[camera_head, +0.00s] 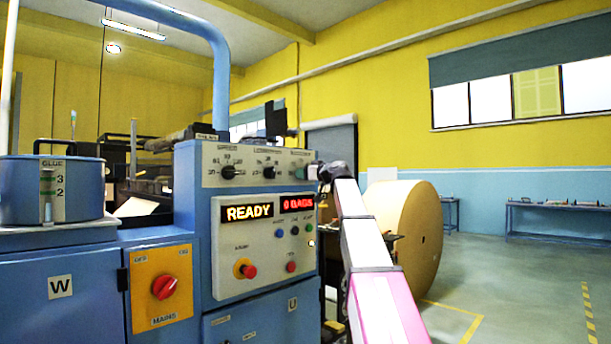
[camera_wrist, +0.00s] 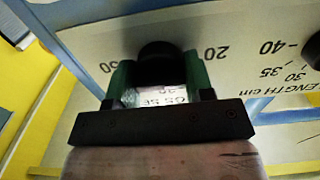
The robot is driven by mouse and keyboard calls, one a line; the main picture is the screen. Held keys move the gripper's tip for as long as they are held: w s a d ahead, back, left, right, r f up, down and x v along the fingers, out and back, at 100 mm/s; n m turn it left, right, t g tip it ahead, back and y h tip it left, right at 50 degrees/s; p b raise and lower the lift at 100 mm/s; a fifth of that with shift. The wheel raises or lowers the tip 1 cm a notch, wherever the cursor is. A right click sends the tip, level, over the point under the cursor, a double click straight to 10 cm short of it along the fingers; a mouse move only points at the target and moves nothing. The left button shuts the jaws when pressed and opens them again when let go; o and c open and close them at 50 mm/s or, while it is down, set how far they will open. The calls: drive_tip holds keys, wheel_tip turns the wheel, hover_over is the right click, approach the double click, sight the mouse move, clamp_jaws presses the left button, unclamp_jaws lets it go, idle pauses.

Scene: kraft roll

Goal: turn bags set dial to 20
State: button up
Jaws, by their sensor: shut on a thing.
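In the wrist view, my gripper (camera_wrist: 158,80) has its two green fingers shut on a round black dial knob (camera_wrist: 158,58) on the pale panel. The numbers 20 and 50 show on either side of the knob. A partly covered label between the fingers seems to include "SE". The knob's pointer is hidden, so its setting cannot be read. In the head view, my gripper (camera_head: 325,173) is at the right end of the upper dial panel (camera_head: 250,152) and hides this dial.
Two other black dials, left (camera_head: 229,172) and middle (camera_head: 269,172), sit on the panel. Below, displays read READY (camera_head: 249,212) and 0 BAGS (camera_head: 297,204). A large kraft roll (camera_head: 413,235) stands right.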

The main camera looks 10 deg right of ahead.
drive_tip(key=shift+f, duration=0.1)
drive_tip(key=o, duration=0.9)
drive_tip(key=v, duration=1.1)
